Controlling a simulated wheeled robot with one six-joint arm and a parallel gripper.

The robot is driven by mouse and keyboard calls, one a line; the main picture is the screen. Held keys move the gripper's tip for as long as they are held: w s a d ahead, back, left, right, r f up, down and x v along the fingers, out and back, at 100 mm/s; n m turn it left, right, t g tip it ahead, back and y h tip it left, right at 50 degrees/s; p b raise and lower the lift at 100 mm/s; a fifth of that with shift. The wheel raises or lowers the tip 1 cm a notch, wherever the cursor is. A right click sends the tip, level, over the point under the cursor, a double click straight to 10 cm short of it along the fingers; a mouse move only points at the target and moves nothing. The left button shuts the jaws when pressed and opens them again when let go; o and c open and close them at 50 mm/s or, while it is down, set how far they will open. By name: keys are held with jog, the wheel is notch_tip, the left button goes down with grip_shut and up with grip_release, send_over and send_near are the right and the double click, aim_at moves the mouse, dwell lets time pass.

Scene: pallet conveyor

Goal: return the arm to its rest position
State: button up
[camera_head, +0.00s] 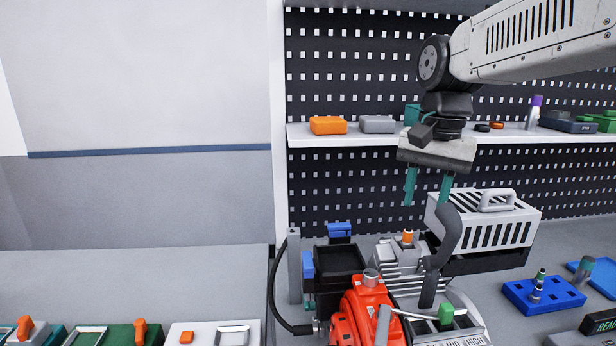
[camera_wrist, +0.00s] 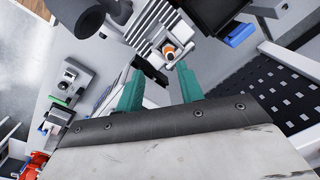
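My arm (camera_head: 540,42) reaches in from the upper right in the head view, and its end hangs down over the workbench. My gripper (camera_head: 427,202) points downward with its two teal fingers apart and nothing between them. In the wrist view my gripper (camera_wrist: 160,80) also shows the two teal fingers spread and empty. The fingers are above the grey and red machine (camera_head: 365,312), in front of the pegboard. In the head view the right finger is close to the dark curved handle (camera_head: 450,235); I cannot tell whether they touch.
A shelf (camera_head: 350,138) with orange and grey boxes runs behind my gripper. A slotted grey case (camera_head: 487,222) stands right of it. A blue block tray (camera_head: 540,296) sits at the right. Several small trays line the lower left.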

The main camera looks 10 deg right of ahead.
jog(key=s+d+f+n+t, duration=0.25)
jog(key=s+d, duration=0.35)
jog(key=s, duration=0.5)
jog(key=s+a+f+n+g, duration=0.1)
jog(key=s+a+f+n, duration=0.3)
jog(key=s+f, duration=0.3)
jog(key=shift+s+f+g, duration=0.15)
jog(key=shift+s+g, duration=0.2)
jog(key=shift+s, duration=0.9)
jog(key=shift+a+n, duration=0.1)
jog(key=shift+n, duration=0.15)
